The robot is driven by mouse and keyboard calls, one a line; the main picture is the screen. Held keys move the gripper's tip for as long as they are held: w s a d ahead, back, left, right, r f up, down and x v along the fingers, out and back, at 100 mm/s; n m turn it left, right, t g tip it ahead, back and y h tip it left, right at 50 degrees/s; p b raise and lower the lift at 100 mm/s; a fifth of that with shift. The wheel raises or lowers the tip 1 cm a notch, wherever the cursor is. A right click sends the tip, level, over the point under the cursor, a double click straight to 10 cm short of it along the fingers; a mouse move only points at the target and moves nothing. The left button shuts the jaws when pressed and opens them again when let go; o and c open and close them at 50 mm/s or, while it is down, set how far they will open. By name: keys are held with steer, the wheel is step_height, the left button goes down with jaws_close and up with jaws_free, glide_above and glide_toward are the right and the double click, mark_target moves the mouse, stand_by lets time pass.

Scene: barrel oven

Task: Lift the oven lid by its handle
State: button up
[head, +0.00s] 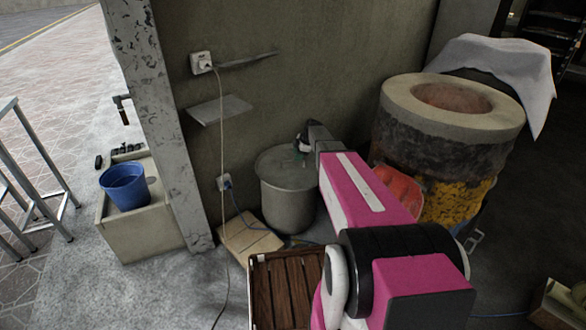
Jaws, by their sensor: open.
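The barrel oven (440,145) stands at the right, with a pale round rim, a dark body and yellow lower down. Its round top opening (453,97) shows a reddish inside, and I see no lid on it. A grey round drum (287,205) stands against the wall, left of the oven. It has a flat grey top (272,162); I cannot tell whether this is the oven lid. A small green spot shows near my fingers, but no handle is clear. My gripper (302,143) is open over the drum top, with its fingers partly hidden; contact cannot be told.
A white cloth (500,62) drapes behind the oven. A wall shelf (219,109) and hanging cable are left of the drum. A wooden slatted crate (285,285) stands in front. A blue bucket (125,187) sits on a concrete block at the left. An orange-red object (400,187) lies beside my arm.

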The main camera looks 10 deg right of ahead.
mark_target(293, 163)
steer(key=x, duration=0.5)
steer(key=shift+r, duration=0.15)
jaws_close()
